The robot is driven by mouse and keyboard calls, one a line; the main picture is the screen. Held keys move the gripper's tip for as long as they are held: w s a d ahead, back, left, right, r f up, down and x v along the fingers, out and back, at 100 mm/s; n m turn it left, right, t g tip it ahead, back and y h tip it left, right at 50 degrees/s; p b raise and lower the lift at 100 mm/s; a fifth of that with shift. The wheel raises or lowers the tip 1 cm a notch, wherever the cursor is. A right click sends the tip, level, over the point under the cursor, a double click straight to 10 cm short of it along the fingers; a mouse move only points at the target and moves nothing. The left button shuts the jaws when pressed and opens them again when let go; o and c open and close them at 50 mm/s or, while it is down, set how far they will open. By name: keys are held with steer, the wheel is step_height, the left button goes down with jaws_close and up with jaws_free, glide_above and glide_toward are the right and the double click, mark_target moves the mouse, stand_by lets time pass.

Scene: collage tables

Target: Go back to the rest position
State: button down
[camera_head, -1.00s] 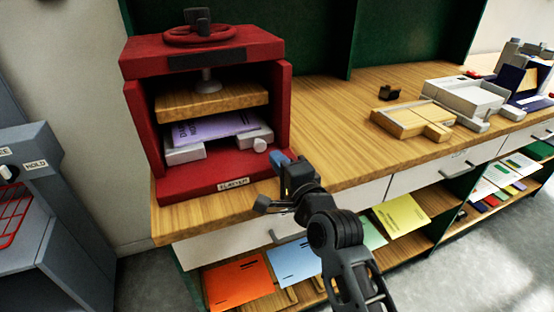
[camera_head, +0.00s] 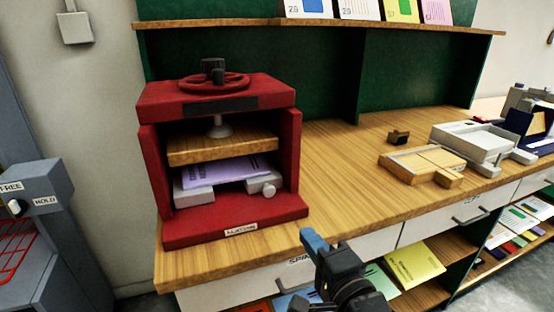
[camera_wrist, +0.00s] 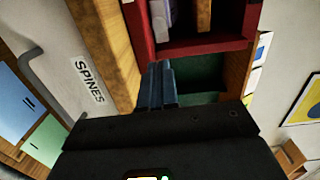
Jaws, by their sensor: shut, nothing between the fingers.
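My gripper (camera_head: 313,240) is shut and empty, in front of the bench's front edge, to the right of and below the red press's front lip. In the wrist view its blue fingers (camera_wrist: 161,85) lie side by side, pointing toward the press and the bench edge. The red press (camera_head: 236,224) stands on the wooden bench top at the left. Inside it a purple booklet (camera_head: 222,171) lies across light grey blocks under a raised wooden plate (camera_head: 222,147).
The wooden bench top (camera_head: 340,170) is mostly clear between the press and a wooden tray (camera_head: 425,160). White drawers, one labelled SPINES (camera_wrist: 90,82), line the front. Coloured sheets (camera_head: 414,263) lie on the shelf below. A grey machine (camera_head: 40,240) stands at far left.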

steer(key=s+d+f+n+h, duration=0.25)
steer(key=s+d+f, duration=0.2)
steer(key=s, duration=0.55)
steer(key=s+d+f+n+h, duration=0.1)
steer(key=s+d+f+n, duration=0.4)
steer(key=s, duration=0.5)
steer(key=s+d+r+n+g+h, duration=0.1)
steer(key=s+r+n, duration=0.2)
steer(key=s, duration=0.7)
steer(key=s+d+r+n+h, duration=0.1)
steer(key=s+r+n, duration=0.2)
steer(key=s, duration=0.8)
steer(key=shift+s+d+r+g, duration=0.2)
steer(key=shift+d+r+g, duration=0.2)
steer(key=shift+r, duration=0.25)
